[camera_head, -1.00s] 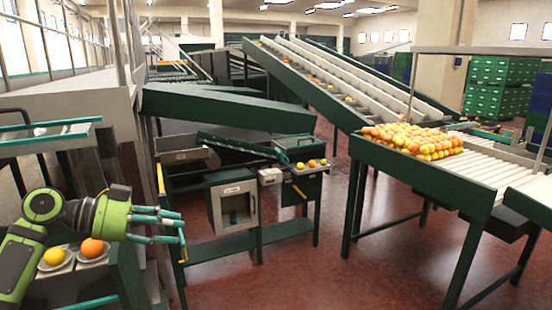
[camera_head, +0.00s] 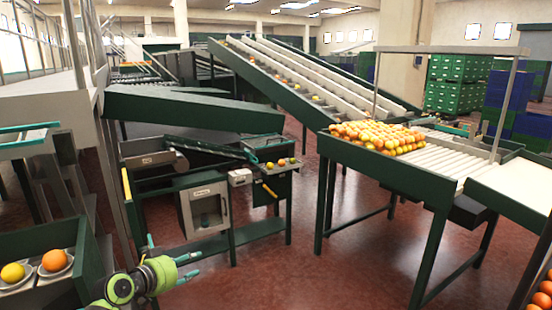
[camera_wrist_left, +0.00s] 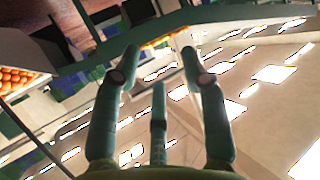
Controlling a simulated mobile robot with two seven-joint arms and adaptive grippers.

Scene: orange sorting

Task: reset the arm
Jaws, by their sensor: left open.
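My left gripper (camera_head: 182,262) is at the lower left of the head view, to the right of the dark green bin (camera_head: 90,250) and in front of the sorting stand. Its fingers are spread and nothing shows between them. In the left wrist view the open fingers (camera_wrist_left: 160,62) point toward the ceiling lights, with empty space between them. A yellow fruit (camera_head: 12,273) and an orange (camera_head: 54,261) rest on pale cups in the bin, apart from the gripper. My right gripper is not in view.
The sorting stand (camera_head: 205,205) holds a few fruits (camera_head: 280,163). A roller table (camera_head: 450,155) on the right carries many oranges and yellow fruits (camera_head: 375,136). More oranges (camera_head: 543,292) show at the lower right edge. Red floor (camera_head: 290,270) between them is clear.

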